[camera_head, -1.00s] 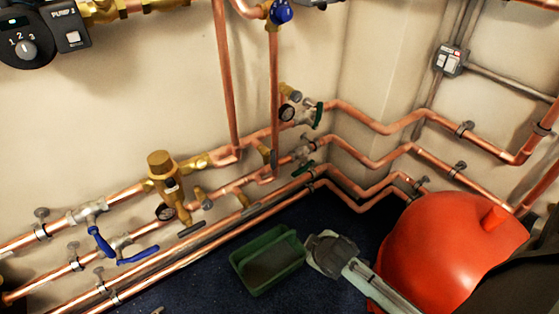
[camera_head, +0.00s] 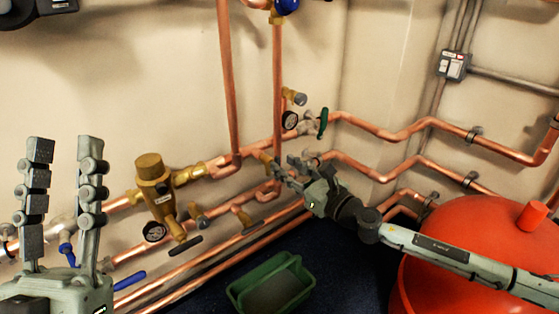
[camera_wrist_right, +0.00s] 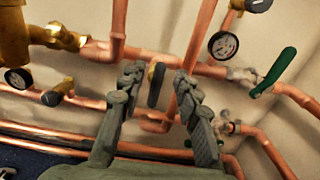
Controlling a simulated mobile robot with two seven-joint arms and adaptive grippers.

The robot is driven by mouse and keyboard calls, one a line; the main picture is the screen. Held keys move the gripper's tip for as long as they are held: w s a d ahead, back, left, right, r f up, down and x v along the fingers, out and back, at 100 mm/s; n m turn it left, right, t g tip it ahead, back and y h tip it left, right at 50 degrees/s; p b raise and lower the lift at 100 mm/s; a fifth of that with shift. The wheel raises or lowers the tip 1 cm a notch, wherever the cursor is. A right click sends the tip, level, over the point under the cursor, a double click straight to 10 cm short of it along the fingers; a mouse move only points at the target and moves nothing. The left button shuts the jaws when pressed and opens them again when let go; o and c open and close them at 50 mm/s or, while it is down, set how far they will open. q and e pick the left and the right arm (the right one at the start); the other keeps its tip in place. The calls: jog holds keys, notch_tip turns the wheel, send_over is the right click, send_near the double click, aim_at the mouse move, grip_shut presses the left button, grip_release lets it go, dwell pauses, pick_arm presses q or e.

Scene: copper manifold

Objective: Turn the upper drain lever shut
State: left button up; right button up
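I cannot tell for sure which handle is the upper drain lever. A short dark lever with a brass stem (camera_wrist_right: 155,85) is below the upper copper pipe; in the right wrist view it appears between the fingers of my right gripper (camera_wrist_right: 160,84). In the head view my right gripper (camera_head: 285,171) is near the pipes right of the centre, partly covering the valves there. It is open; contact with the lever is not visible. My left gripper (camera_head: 65,145) is open and empty, upright at the lower left. Another dark lever (camera_head: 185,245) is below the brass filter (camera_head: 155,175).
A green lever (camera_head: 323,123) and a gauge (camera_head: 290,120) sit just beyond my right gripper. Blue levers (camera_head: 130,280) are near my left gripper. A green tray (camera_head: 304,277) stands on the floor. A red rounded vessel (camera_head: 450,260) is under my right arm.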

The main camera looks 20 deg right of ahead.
aim_at(280, 162)
jog(key=x, duration=0.4)
grip_shut()
